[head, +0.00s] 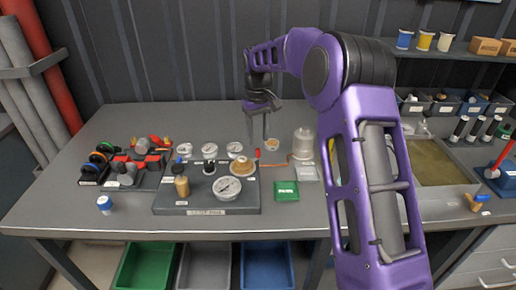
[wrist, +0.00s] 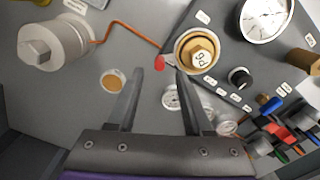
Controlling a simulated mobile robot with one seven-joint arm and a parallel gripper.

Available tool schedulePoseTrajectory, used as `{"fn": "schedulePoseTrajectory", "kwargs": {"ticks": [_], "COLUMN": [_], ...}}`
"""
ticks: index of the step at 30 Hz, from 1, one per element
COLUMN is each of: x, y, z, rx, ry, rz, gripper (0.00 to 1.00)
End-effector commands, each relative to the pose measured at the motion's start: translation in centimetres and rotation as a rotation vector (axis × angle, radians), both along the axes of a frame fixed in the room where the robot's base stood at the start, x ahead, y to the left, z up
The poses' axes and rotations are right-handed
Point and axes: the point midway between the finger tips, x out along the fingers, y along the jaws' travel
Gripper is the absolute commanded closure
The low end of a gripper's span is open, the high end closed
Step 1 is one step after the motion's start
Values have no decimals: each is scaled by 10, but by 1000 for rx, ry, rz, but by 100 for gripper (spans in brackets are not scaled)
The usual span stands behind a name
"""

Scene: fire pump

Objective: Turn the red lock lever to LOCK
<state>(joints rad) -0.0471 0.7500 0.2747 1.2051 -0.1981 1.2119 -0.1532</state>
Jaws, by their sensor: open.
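A small red lever tip (wrist: 160,62) shows in the wrist view beside a brass hex fitting on a round base (wrist: 197,52). In the head view the red tip (head: 257,153) is at the right side of the brass fitting (head: 241,167). My gripper (wrist: 160,72) is open and empty, with its fingers pointing down at the bench. In the wrist view the red tip appears in the gap, just beyond the fingertips. In the head view my gripper (head: 258,138) is above and behind the red tip. Contact cannot be seen, and the lever's label is unreadable.
The grey panel (head: 165,202) carries several gauges and a black knob (wrist: 240,77). A copper tube (wrist: 120,28) runs from the lever area to a grey cylinder (wrist: 55,42). A small round cup (wrist: 112,80) stands left of my fingers. A green box (head: 286,191) lies in front.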

Motion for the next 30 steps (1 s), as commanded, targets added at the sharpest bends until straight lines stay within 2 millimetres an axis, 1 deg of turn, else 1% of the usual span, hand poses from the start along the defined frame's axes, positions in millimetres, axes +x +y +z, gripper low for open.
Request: {"fn": "schedulePoseTrajectory", "kwargs": {"ticks": [1, 3, 7, 12, 19, 20, 24, 26, 27, 28, 30], "x": [-1, -1, 0, 0, 0, 0, 0, 0, 0, 0, 0], "y": [0, 0, 0, 0, 0, 0, 0, 0, 0, 0, 0], "z": [-12, -22, -36, -43, -43, -43, -43, -43, -43, -43, -43], "rx": [0, 0, -1, -1, -1, -1, -1, -1, -1, -1, -1], "ry": [4, 3, 2, 0, 0, 0, 0, 0, 0, 0, 0], "rz": [0, 0, 1, 1, 1, 1, 1, 1, 1, 1, 1], "gripper": [49, 49, 49, 49, 49, 53, 78, 89, 96, 100, 100]}}
